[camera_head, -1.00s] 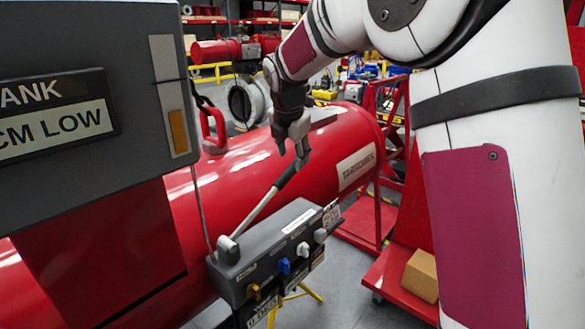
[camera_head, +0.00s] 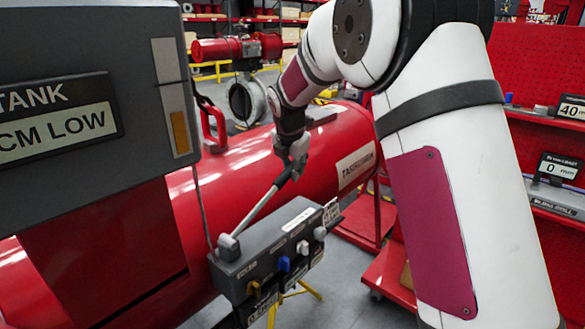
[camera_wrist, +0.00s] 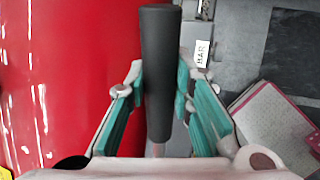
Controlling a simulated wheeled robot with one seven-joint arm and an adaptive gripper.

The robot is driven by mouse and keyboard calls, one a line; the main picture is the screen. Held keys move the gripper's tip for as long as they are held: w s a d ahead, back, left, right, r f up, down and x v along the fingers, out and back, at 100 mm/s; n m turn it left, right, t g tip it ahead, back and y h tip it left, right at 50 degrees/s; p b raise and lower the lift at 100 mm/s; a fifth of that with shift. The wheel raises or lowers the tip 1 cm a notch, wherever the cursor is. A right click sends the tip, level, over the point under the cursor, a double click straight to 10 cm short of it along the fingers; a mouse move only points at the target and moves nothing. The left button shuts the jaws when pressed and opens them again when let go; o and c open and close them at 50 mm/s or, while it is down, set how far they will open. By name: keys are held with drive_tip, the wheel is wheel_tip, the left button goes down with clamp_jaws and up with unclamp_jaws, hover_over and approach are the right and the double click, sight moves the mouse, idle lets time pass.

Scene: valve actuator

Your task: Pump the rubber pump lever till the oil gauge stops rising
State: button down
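The pump lever shows in the head view as a pale rod (camera_head: 257,208) with a dark grip, slanting up and right from a grey valve box (camera_head: 275,250). My gripper (camera_head: 294,158) is at its upper end. In the wrist view the black lever grip (camera_wrist: 160,70) stands between my teal-padded fingers (camera_wrist: 160,95), one on each side. The fingertips lie very near its sides; whether they press on it cannot be told. The gauge (camera_head: 178,130) is a vertical strip on the grey tank panel, its lower part orange.
The box has orange, blue and white knobs (camera_head: 284,264). A large red cylinder (camera_head: 330,140) lies behind it. The tank panel (camera_head: 80,130) fills the left, reading "CM LOW". A red shelf rack (camera_head: 540,120) stands at right. Grey floor (camera_head: 345,290) is open right of the box.

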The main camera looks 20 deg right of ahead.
sight(294, 209)
drive_tip(key=f+g+y+b, duration=0.1)
drive_tip(key=f, duration=0.2)
drive_tip(key=w+d+f+g+y+b, duration=0.1)
drive_tip(key=f+b, duration=0.1)
drive_tip(key=f, duration=0.2)
drive_tip(key=d+f+y+b, duration=0.1)
drive_tip(key=f+y, duration=0.1)
drive_tip(key=f, duration=0.2)
drive_tip(key=shift+w+m+g+b, duration=0.25)
drive_tip(key=shift+m+g+b, duration=0.1)
drive_tip(key=shift+m+g, duration=0.05)
drive_tip(key=shift+f, duration=0.35)
drive_tip(key=c, duration=1.4)
unclamp_jaws()
drive_tip(key=shift+r, duration=0.1)
drive_tip(key=shift+r, duration=0.1)
drive_tip(key=v, duration=1.1)
drive_tip(key=shift+d+r, duration=0.3)
drive_tip(key=shift+r, duration=0.05)
drive_tip(key=shift+s, duration=0.1)
